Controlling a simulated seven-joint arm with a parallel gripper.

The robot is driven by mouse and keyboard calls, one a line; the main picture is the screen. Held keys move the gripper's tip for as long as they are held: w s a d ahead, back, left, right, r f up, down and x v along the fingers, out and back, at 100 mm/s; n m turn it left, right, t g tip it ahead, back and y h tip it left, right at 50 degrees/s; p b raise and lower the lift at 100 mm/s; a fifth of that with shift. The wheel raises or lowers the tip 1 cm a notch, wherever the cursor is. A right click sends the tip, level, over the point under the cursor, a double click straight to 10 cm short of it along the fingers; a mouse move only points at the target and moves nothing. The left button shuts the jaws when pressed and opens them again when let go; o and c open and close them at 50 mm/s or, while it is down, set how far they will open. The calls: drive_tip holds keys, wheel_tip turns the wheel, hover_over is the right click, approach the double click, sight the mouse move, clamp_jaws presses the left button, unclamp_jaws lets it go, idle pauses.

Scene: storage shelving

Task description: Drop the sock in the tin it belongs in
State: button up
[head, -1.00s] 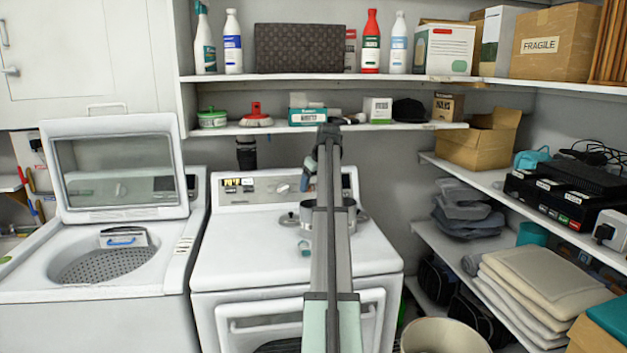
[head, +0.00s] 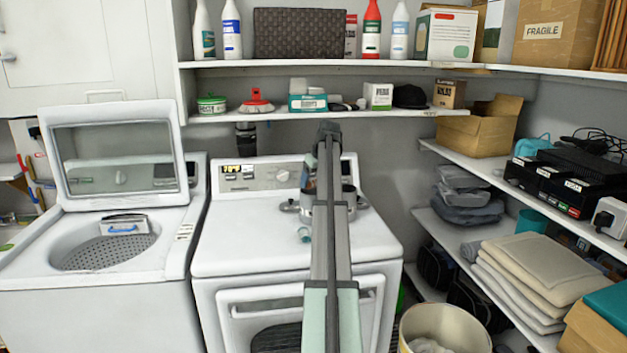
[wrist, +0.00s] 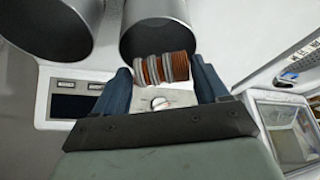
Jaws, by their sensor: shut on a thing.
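My gripper (wrist: 161,82) is shut on a rolled sock (wrist: 165,68) with orange-brown and grey bands. The sock sits between the dark blue fingers in the wrist view. Two grey metal tins show beyond it, a left tin (wrist: 48,28) and a right tin (wrist: 158,24). The sock appears in front of the right tin's near rim; I cannot tell its height above it. In the head view, my arm partly hides the tins (head: 348,196) on the white dryer top, and the held sock cannot be made out. No markings on the tins are readable.
A small pale teal roll (head: 304,234) lies on the dryer top (head: 245,235) in front of the tins. The control panel (head: 260,175) stands behind. An open-lidded washer (head: 60,270) is left. A bin (head: 445,312) with white cloth stands at lower right, beside side shelves (head: 500,255).

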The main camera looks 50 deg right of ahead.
drive_tip(key=o, duration=1.1)
drive_tip(key=shift+c, duration=0.2)
drive_tip(key=v, duration=1.3)
drive_tip(key=shift+r, duration=0.4)
drive_tip(key=shift+a, duration=0.1)
